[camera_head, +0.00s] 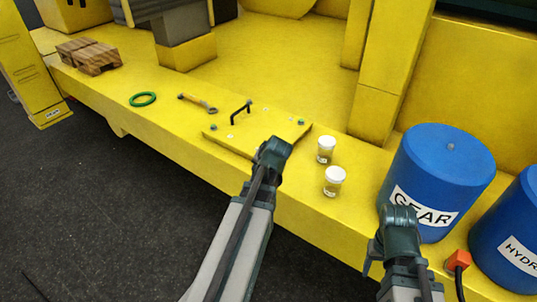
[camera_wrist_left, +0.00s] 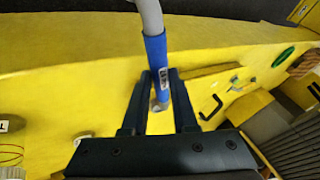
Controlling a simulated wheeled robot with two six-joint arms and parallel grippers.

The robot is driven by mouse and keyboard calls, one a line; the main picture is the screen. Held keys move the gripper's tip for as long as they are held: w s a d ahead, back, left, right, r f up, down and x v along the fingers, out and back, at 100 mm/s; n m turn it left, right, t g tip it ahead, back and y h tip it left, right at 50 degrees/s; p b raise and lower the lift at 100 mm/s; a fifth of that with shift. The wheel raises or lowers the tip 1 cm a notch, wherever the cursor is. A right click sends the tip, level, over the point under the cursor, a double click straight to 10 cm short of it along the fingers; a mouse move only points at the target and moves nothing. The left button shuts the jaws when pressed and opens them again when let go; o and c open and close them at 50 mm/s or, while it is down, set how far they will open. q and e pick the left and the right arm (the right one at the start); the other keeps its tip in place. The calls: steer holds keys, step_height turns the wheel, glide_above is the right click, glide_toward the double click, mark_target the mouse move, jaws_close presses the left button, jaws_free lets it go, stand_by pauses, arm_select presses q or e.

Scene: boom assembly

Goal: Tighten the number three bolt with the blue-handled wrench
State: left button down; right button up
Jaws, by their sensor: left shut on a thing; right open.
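My left gripper (camera_head: 273,152) is over the front edge of the raised yellow plate (camera_head: 262,132) in the head view. In the left wrist view, its fingers (camera_wrist_left: 160,78) are shut on the blue handle of a wrench (camera_wrist_left: 155,50) with a grey shaft. The wrench cannot be made out in the head view. The plate carries a black handle (camera_head: 241,111) and small bolts, including a green one (camera_head: 214,128) at the left and another (camera_head: 300,122) at the right. Bolt numbers are unreadable. My right gripper (camera_head: 400,222) is open, in front of the blue GEAR drum (camera_head: 445,165).
Two white-capped jars (camera_head: 326,150) (camera_head: 335,181) stand right of the plate. Another wrench (camera_head: 197,103) and a green ring (camera_head: 143,99) lie to its left. A wooden pallet (camera_head: 88,55) is farther left. A second blue drum (camera_head: 515,225) stands at the right edge.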

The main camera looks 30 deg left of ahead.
arm_select(q)
steer(key=shift+s+a+m, duration=0.1)
steer(key=shift+a+m, duration=0.2)
steer(key=shift+a, duration=0.3)
stand_by(0.3)
steer(key=shift+s+a+m, duration=0.1)
steer(key=shift+m, duration=0.2)
steer(key=shift+a+m+t+h, duration=0.3)
steer(key=shift+t, duration=0.1)
steer(key=shift+s+a+m, duration=0.1)
steer(key=shift+a+m, duration=0.2)
steer(key=shift+a, duration=0.15)
stand_by(0.4)
steer(key=shift+a+m, duration=0.4)
steer(key=shift+a, duration=0.05)
steer(key=shift+a+t+h, duration=0.15)
steer(key=shift+t+h, duration=0.15)
